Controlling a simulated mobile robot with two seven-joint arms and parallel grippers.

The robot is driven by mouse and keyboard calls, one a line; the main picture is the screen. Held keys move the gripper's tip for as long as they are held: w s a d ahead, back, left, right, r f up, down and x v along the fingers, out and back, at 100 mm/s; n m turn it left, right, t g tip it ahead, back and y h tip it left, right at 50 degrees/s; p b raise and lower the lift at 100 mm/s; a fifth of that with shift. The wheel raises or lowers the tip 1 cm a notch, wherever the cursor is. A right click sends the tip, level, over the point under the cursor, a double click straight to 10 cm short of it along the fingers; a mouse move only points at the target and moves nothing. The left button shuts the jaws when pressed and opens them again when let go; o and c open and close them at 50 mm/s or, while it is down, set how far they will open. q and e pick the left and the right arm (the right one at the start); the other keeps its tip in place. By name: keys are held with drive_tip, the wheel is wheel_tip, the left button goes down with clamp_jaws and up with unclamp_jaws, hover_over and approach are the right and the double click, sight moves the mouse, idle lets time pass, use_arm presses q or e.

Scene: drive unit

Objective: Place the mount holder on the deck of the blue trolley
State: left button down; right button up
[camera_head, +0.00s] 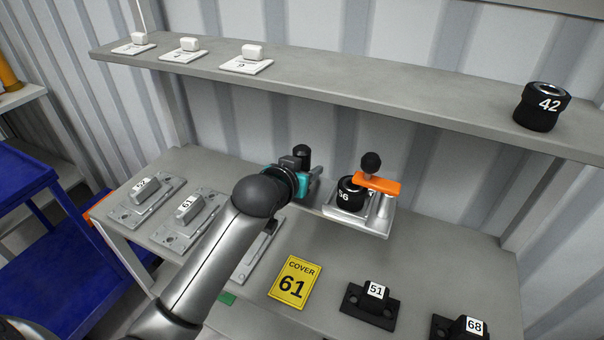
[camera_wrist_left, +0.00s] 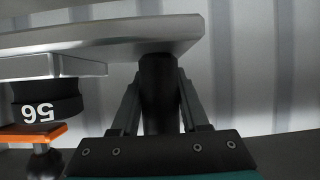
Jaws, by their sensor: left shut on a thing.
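My left gripper (camera_head: 302,172) is over the back of the grey bench, its fingers shut on a black upright post (camera_head: 302,152). The post also shows between the fingers in the upside-down left wrist view (camera_wrist_left: 158,95), with one end at a grey surface. Right of it is a grey plate fixture (camera_head: 362,224) with a black ring marked 56 (camera_head: 349,194) and an orange clamp arm (camera_head: 376,183) with a black knob. I cannot tell which part is the mount holder. The blue trolley (camera_head: 45,265) stands at the left, its deck partly in view. My right gripper is not in view.
The bench holds grey holders 52 (camera_head: 146,190) and 61 (camera_head: 187,208), a yellow COVER 61 card (camera_head: 296,282), and black blocks 51 (camera_head: 372,302) and 68 (camera_head: 462,328). A shelf (camera_head: 370,85) above carries a black ring 42 (camera_head: 541,107) and several white pieces.

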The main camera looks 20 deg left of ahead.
use_arm(q)
wheel_tip(320, 180, down, 10)
drive_tip(key=b, duration=0.3)
drive_tip(key=shift+w+d+r, duration=0.1)
drive_tip(key=shift+f, duration=0.55)
wheel_tip(320, 180, down, 3)
drive_tip(key=shift+f+b, duration=0.15)
drive_tip(key=shift+b, duration=0.8)
drive_tip(key=shift+f, duration=0.25)
drive_tip(key=c, duration=0.8)
unclamp_jaws()
drive_tip(key=shift+f, duration=0.2)
drive_tip(key=o, duration=0.4)
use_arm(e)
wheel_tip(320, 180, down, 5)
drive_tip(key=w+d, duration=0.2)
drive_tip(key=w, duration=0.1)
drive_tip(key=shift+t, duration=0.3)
use_arm(q)
drive_tip(key=shift+s+r, duration=0.1)
drive_tip(key=shift+s, duration=0.1)
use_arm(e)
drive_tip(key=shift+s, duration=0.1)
